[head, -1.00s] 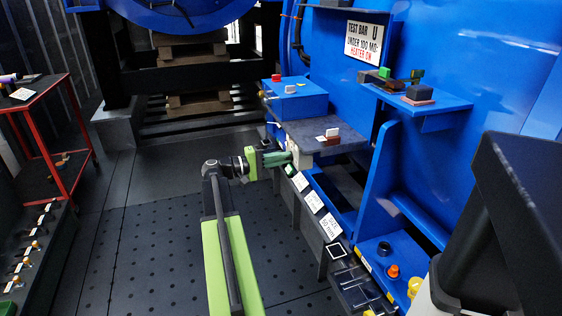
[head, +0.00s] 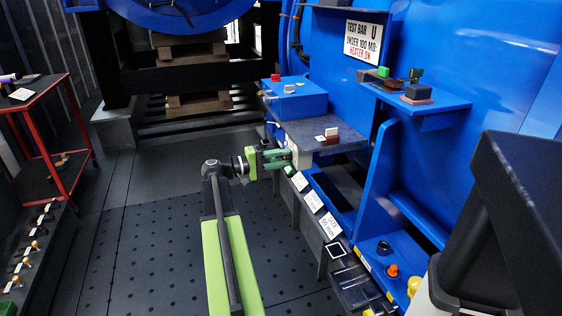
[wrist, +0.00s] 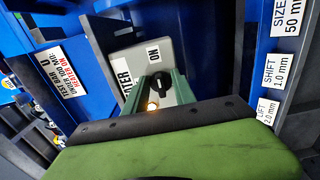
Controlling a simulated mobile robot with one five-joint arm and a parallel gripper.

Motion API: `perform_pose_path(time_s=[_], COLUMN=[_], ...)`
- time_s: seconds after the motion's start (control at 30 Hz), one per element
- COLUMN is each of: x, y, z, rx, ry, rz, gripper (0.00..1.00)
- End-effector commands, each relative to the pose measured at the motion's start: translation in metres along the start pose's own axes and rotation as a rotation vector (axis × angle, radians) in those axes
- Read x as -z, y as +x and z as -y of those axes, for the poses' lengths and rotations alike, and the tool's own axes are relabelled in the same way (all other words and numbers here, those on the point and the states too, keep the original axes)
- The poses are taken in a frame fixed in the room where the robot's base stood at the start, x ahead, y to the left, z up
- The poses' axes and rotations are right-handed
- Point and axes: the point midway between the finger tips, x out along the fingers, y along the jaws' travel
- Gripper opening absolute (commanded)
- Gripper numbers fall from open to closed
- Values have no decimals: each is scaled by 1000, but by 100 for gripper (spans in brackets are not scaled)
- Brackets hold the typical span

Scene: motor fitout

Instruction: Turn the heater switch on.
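The heater switch is a black knob (wrist: 160,82) on a light grey plate (wrist: 180,58), in the wrist view. The plate carries an "ON" label and a partly hidden label ending in "ATER". A small lamp (wrist: 153,102) glows warm yellow beside the knob. My gripper (wrist: 161,88) has its two green fingers apart, one on each side of the knob and lamp; contact cannot be told. In the head view my gripper (head: 286,158) reaches right, to the edge of the grey plate (head: 294,153), and hides the knob.
A blue box (head: 296,100) and a grey shelf (head: 335,142) stand just above and behind the gripper. Label cards (head: 314,202) line the sloped panel edge to the right. A sign (head: 363,41) reads "HEATER ON". The dark floor on the left is open, up to a red cart (head: 50,135).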

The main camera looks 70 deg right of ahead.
Motion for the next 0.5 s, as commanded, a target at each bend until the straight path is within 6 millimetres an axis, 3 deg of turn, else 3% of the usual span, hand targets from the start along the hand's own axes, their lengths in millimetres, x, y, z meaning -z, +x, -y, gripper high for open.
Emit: perform_pose_path(time_s=[0.27,0.37,0.5], x=[1,2,2], y=[-8,-26,-65], z=[0,0,0], rx=[-1,-1,-1], ry=[0,0,0], rz=[-4,-6,-7], gripper=[32,32,32])
